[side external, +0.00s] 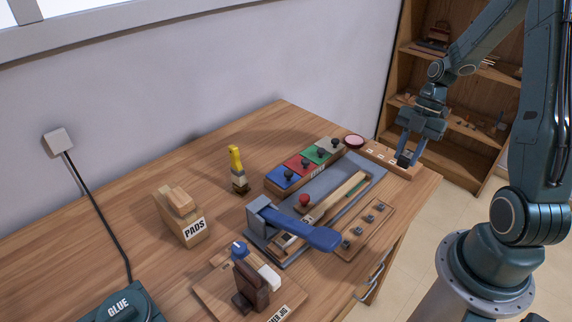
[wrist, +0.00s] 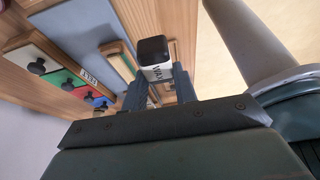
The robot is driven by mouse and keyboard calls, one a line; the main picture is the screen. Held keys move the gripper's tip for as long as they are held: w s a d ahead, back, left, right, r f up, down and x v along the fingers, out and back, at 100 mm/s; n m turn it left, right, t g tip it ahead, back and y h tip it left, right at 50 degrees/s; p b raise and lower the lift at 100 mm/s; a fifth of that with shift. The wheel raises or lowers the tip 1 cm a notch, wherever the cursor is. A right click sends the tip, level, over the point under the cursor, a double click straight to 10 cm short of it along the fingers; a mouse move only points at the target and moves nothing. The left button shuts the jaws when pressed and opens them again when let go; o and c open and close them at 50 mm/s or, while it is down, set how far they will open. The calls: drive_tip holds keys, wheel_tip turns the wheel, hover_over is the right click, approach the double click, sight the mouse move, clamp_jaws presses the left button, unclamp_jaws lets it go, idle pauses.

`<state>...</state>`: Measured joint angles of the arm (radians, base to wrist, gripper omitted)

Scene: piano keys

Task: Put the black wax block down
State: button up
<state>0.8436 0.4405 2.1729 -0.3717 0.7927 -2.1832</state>
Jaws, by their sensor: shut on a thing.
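The black wax block (wrist: 152,48) has a dark top and a white label with partly readable letters. In the wrist view it sits between the two fingertips of my gripper (wrist: 158,80), which is shut on it. In the side external view my gripper (side external: 405,150) points down at the table's far right end. The block (side external: 403,159) shows small and dark at the fingertips, at the labelled wooden rack (side external: 380,154). I cannot tell whether it touches the rack.
A box with coloured knobbed lids (side external: 306,164) and a round pink-topped tin (side external: 354,141) lie left of the rack. A grey mat with a keyboard piece and blue-handled clamp (side external: 300,226) fills the middle. The table's edge is close to my gripper.

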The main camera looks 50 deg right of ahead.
sight(412, 152)
drive_tip(key=shift+f, duration=3.05)
drive_tip(key=shift+f, duration=0.1)
drive_tip(key=shift+f, duration=1.75)
drive_tip(key=shift+f, duration=0.15)
drive_tip(key=o, duration=1)
drive_tip(key=shift+c, duration=0.2)
drive_tip(key=shift+r, duration=0.2)
drive_tip(key=v, duration=1.2)
